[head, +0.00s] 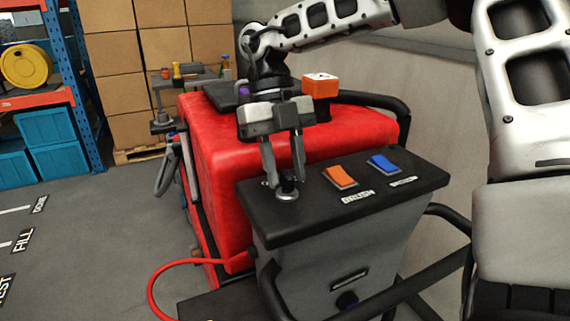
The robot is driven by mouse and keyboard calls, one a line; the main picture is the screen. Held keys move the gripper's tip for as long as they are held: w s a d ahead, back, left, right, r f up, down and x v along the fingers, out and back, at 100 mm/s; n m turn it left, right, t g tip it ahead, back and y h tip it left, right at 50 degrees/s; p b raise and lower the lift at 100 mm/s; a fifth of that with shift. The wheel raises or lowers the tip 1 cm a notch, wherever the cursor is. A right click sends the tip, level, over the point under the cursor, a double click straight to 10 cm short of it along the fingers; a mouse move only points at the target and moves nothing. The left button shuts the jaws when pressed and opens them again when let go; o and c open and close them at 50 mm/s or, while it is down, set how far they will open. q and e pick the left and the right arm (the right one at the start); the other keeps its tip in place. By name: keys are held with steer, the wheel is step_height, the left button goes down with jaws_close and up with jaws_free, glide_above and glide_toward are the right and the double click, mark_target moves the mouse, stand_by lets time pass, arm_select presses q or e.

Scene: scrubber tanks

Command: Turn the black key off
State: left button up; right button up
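The control panel (330,222) has a dark top on a grey housing, at the rear of the red scrubber (225,150). A small round key switch with a metal collar (287,194) sits at the panel's left end. My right gripper (287,180) points down over it, with one finger on each side and a gap between them. The black key is small and mostly hidden between the fingertips; I cannot tell its angle or whether the fingers touch it. My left gripper is not in view.
An orange rocker switch (340,177) marked BRUSH and a blue switch (384,164) sit right of the key. A red hose (155,285) curves at the lower left. Shelving with blue bins (45,130) and stacked cartons (115,65) stand behind. The left floor is clear.

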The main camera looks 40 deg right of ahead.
arm_select(q)
steer(key=p, duration=0.1)
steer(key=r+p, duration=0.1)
steer(key=p, duration=0.1)
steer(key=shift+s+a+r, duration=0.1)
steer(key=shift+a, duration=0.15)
arm_select(e)
steer(key=v, duration=1.6)
steer(key=shift+f, duration=0.1)
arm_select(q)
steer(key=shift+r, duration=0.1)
